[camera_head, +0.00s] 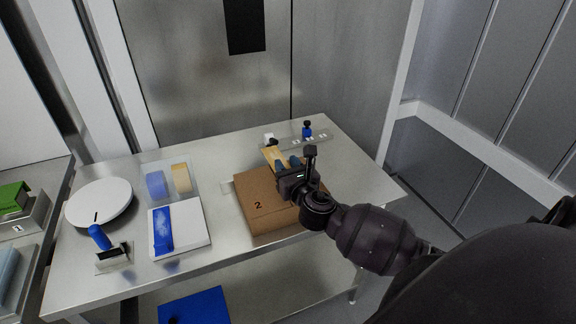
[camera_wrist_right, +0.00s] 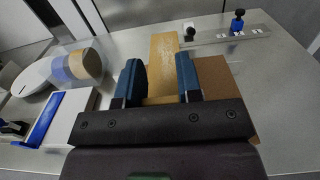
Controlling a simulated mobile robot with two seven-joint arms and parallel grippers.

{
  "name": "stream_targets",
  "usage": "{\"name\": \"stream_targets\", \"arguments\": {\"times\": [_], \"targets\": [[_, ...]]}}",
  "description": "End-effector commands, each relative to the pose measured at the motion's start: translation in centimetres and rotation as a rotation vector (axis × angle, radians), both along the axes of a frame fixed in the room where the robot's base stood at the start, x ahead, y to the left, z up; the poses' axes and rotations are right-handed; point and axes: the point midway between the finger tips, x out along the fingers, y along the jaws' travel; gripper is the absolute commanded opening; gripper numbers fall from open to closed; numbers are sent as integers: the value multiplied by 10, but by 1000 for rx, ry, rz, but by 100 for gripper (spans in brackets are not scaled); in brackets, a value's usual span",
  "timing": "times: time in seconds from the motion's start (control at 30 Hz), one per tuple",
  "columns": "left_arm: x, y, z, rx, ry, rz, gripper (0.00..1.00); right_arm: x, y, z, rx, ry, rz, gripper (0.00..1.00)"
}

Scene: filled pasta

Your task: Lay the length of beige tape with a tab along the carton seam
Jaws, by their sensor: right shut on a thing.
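The brown carton (camera_head: 262,205), marked "2", lies on the metal table under my right gripper (camera_head: 288,164). The length of beige tape (camera_head: 270,154) reaches past the carton's far edge. In the right wrist view the beige tape (camera_wrist_right: 164,52) runs between the two blue fingers of my right gripper (camera_wrist_right: 160,80), which is shut on it. The carton also shows in the right wrist view (camera_wrist_right: 217,78), mostly behind the fingers. My gripper hides the near end of the tape, its tab and much of the carton top with the seam. My left gripper is out of view.
A metal strip (camera_head: 310,141) with a blue-and-black knob (camera_head: 307,130) lies behind the carton.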

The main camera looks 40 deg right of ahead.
Motion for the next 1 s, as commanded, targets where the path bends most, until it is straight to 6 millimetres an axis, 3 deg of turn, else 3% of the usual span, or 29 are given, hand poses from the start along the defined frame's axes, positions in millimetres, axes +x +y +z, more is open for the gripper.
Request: {"name": "stream_targets", "arguments": {"times": [0.27,0.7,1.0], "targets": [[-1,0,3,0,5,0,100,0,0,0,-3,1,-1,10],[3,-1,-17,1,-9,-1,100,0,0,-38,-2,1,0,10],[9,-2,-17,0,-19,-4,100,0,0,-46,-1,0,0,10]]}}
